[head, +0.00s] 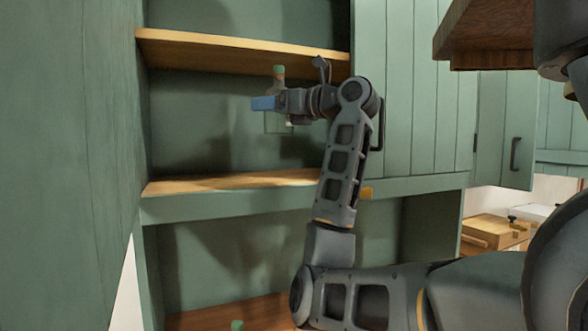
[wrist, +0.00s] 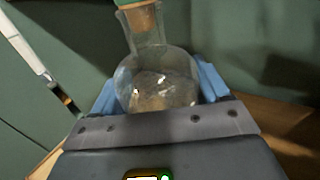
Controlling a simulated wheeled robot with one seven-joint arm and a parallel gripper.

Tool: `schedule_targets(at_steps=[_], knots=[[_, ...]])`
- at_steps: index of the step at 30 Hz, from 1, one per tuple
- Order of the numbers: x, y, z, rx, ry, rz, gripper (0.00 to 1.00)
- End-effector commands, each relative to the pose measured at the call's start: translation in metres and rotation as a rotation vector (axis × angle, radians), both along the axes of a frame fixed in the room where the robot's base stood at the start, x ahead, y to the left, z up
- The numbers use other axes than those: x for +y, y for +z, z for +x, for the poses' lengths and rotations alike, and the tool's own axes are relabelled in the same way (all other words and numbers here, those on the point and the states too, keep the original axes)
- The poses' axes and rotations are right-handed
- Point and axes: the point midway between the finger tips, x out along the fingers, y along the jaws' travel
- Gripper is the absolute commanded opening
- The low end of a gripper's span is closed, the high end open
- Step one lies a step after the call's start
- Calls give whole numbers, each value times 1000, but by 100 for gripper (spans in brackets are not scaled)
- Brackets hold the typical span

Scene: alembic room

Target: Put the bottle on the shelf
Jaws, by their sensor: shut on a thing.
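The bottle is a clear, round-bodied glass flask with a cork and a green top; it shows in the wrist view (wrist: 158,75) between the blue fingers. In the head view its green-topped neck (head: 279,75) stands up above my gripper (head: 268,103), which hides much of the body. My gripper is shut on the bottle and holds it about upright. The wooden shelf (head: 235,183) of the green cabinet lies below the bottle, with a clear gap between them. A second wooden shelf (head: 220,46) is above, its front edge higher than the bottle's top.
The middle shelf looks bare where it shows. A green cabinet wall (head: 70,150) stands at left and a closed door (head: 418,90) at right. Another green top (head: 237,325) shows low in the head view. A dark wooden piece (head: 487,35) hangs at upper right.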

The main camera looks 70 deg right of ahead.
Motion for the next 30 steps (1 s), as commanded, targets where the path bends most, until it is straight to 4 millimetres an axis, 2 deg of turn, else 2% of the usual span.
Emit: schedule_targets(at_steps=[12, 18, 26, 30], knots=[[-10, -45, 77, 4, 3, 2, 28], [-15, -63, 105, 1, 2, 0, 28], [-17, -76, 112, 1, 0, 0, 28], [-17, -94, 112, 3, -1, 1, 28]])
